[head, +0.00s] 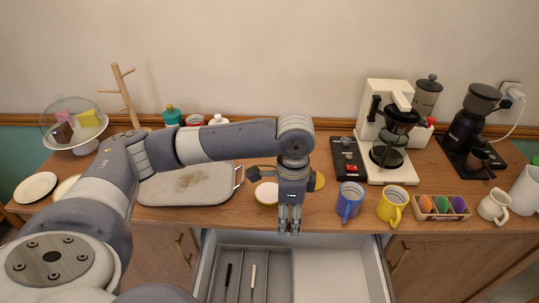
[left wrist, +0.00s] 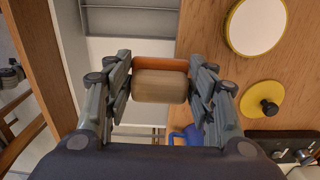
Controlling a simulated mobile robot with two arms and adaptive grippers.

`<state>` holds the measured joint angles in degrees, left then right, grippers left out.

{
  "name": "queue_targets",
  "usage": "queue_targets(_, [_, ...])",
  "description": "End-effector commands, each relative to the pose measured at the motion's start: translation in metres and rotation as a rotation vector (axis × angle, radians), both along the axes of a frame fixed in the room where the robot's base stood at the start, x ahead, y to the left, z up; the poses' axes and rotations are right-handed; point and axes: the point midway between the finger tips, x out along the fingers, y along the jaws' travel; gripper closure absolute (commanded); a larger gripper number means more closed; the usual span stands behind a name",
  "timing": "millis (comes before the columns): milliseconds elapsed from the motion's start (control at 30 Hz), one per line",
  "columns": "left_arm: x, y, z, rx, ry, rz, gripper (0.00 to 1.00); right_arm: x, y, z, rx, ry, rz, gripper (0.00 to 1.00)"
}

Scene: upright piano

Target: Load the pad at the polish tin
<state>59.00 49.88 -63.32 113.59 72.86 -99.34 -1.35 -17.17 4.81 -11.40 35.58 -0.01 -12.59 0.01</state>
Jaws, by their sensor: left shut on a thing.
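My left gripper (head: 289,222) points down at the counter's front edge, above the open drawer. In the left wrist view its fingers (left wrist: 160,88) are shut on a block-shaped pad (left wrist: 160,86), tan with an orange-brown strip along one side. The pad cannot be made out in the head view. The open polish tin (head: 267,194), round with a pale top and yellow rim, sits on the counter just left of the gripper; it also shows in the left wrist view (left wrist: 257,26). The pad is apart from it. A yellow disc with a dark knob (left wrist: 262,100) lies beside the tin.
The open drawer (head: 335,275) holds a divided tray with two slim tools. A grey tray (head: 190,185) lies left of the tin. A blue mug (head: 349,201), a yellow mug (head: 392,205) and a box of coloured eggs (head: 441,206) stand right. A coffee maker (head: 385,130) is behind.

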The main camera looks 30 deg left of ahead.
Motion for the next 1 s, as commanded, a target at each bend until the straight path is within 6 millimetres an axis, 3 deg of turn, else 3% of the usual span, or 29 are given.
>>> queue_targets(33, [0.005,0.005,0.008,0.003,0.002,-0.064,0.68,0.0,-0.002,0.012,-0.002,0.0,0.0,0.6])
queue_targets(400, [0.04,0.036,0.019,0.001,0.002,-0.622,0.68,0.0,-0.002,0.052,-0.002,0.001,0.0,0.6])
queue_targets(1000, [0.081,0.101,0.032,0.0,0.003,-1.437,0.68,0.0,0.009,0.107,0.011,0.001,-0.001,0.6])
